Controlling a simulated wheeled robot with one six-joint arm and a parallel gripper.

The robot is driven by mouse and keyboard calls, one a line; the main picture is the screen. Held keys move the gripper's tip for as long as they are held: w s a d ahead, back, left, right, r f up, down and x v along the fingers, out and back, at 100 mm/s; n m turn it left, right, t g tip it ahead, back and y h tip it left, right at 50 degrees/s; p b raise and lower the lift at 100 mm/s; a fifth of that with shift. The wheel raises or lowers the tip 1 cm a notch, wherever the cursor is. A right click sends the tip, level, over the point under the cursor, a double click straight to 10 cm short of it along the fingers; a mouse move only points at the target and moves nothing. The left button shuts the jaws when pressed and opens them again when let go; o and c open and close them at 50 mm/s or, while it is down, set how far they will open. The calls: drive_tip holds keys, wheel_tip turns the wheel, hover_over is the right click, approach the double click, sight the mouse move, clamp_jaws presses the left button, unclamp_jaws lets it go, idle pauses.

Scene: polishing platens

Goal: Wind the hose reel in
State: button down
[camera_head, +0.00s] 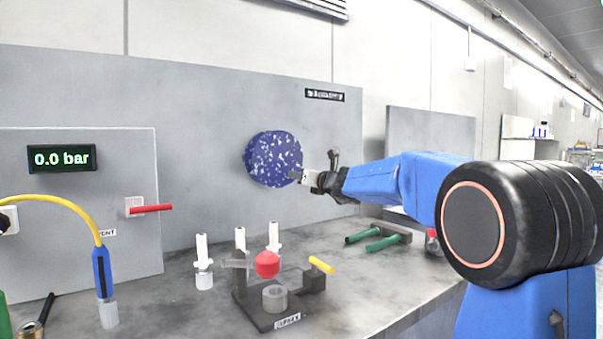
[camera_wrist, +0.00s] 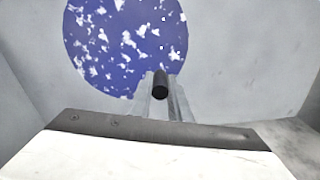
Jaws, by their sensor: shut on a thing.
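The hose reel shows as a round blue disc with white flecks (camera_head: 268,158), mounted on the grey back panel. It also fills the upper left of the wrist view (camera_wrist: 105,40). A short dark crank knob (camera_wrist: 161,85) stands out near the disc's lower right edge in the wrist view. My gripper (camera_head: 297,176) is at the right edge of the disc, its fingers (camera_wrist: 162,100) shut around the dark knob. The knob is hidden by the fingers in the head view. No loose hose can be made out on the disc.
A display (camera_head: 62,158) reads 0.0 bar, with a red-handled valve (camera_head: 150,208) beside it. On the bench (camera_head: 370,290) stand white bottles (camera_head: 203,265), a fixture with a red ball (camera_head: 267,264), a yellow-hosed blue tool (camera_head: 102,272) and green-handled pliers (camera_head: 380,242).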

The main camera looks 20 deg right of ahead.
sight(282, 181)
drive_tip(key=a+m, duration=0.1)
drive_tip(key=a+f+m, duration=0.1)
drive_tip(key=m, duration=0.1)
drive_tip(key=shift+s+f, duration=0.2)
drive_tip(key=shift+s, duration=0.15)
drive_tip(key=shift+s+a+f+m, duration=0.15)
drive_tip(key=shift+a+m, duration=0.25)
drive_tip(key=shift+m, duration=0.5)
drive_tip(key=shift+s+a+f+m, duration=0.15)
drive_tip(key=shift+a+m, duration=0.25)
drive_tip(key=shift+m, duration=0.5)
drive_tip(key=c, duration=1.6)
unclamp_jaws()
drive_tip(key=shift+c, duration=0.2)
drive_tip(key=shift+s, duration=0.1)
drive_tip(key=v, duration=1.7)
